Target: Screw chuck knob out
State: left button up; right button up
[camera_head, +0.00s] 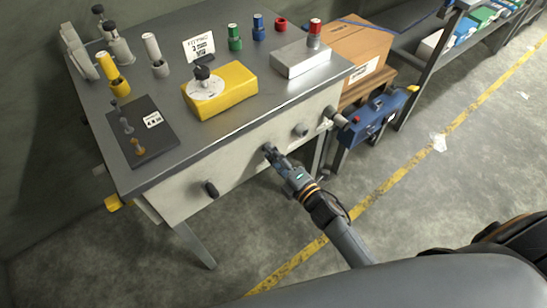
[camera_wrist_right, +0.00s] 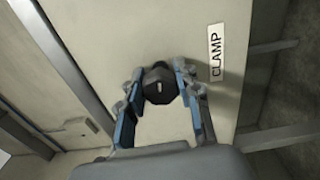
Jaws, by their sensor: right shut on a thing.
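My right gripper (camera_head: 270,152) reaches the front panel of the workbench (camera_head: 240,150). In the right wrist view its fingers (camera_wrist_right: 160,88) are shut around a dark faceted knob (camera_wrist_right: 159,84) with a small white mark on its face. A label reading CLAMP (camera_wrist_right: 216,53) is on the panel beside this knob; I see no label naming a chuck. In the head view the gripper hides the held knob. My left gripper is not in view.
On the benchtop are a yellow block (camera_head: 225,95), a dark plate (camera_head: 145,145), a grey block (camera_head: 300,57) and several coloured holders. A blue box-like unit (camera_head: 370,120) stands right of the bench. The floor (camera_head: 440,220) in front is mostly clear.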

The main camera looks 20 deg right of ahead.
jog(key=n+b, duration=0.2)
jog(key=n, duration=0.2)
jog(key=shift+r+n+b, duration=0.15)
jog(key=shift+n+b, duration=0.6)
jog(key=shift+n, duration=1.05)
jog(key=shift+r, duration=0.1)
jog(key=o, duration=1)
jog(key=shift+w, duration=0.1)
jog(key=shift+o, duration=0.9)
jog(key=shift+a, duration=0.1)
